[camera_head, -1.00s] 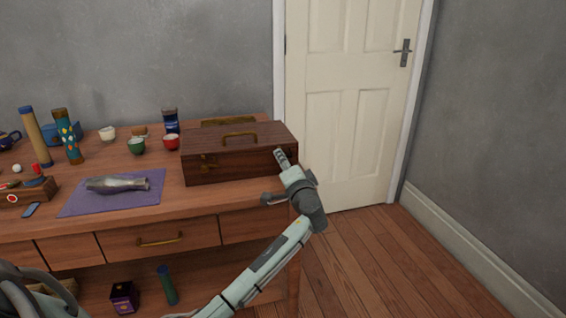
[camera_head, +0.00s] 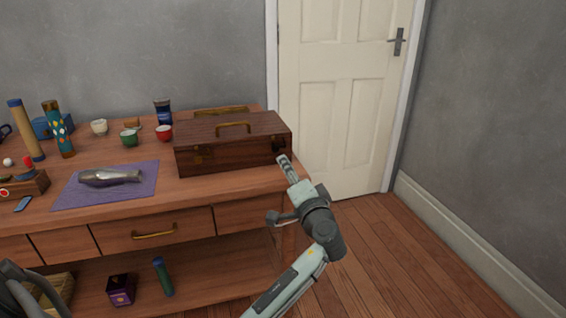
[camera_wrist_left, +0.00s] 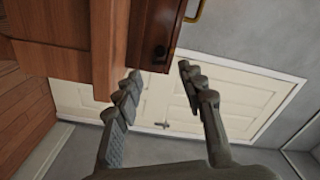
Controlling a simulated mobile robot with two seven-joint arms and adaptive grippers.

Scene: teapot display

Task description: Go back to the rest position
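My left gripper (camera_head: 284,161) shows in the head view at the front right corner of the dark wooden chest (camera_head: 225,155), in front of the table's right end. In the left wrist view its two fingers (camera_wrist_left: 160,71) are spread apart with nothing held between them. A corner of the chest (camera_wrist_left: 155,32) lies beyond the fingertips there, and I cannot tell the exact gap. The chest's lid is closed, with a brass handle on top. My right gripper is not in view.
The wooden table (camera_head: 90,222) holds a purple cloth (camera_head: 75,200) with a silvery vessel (camera_head: 110,176), small cups and patterned canisters. A white door (camera_head: 345,110) stands behind right. The floor (camera_head: 375,255) to the right is clear.

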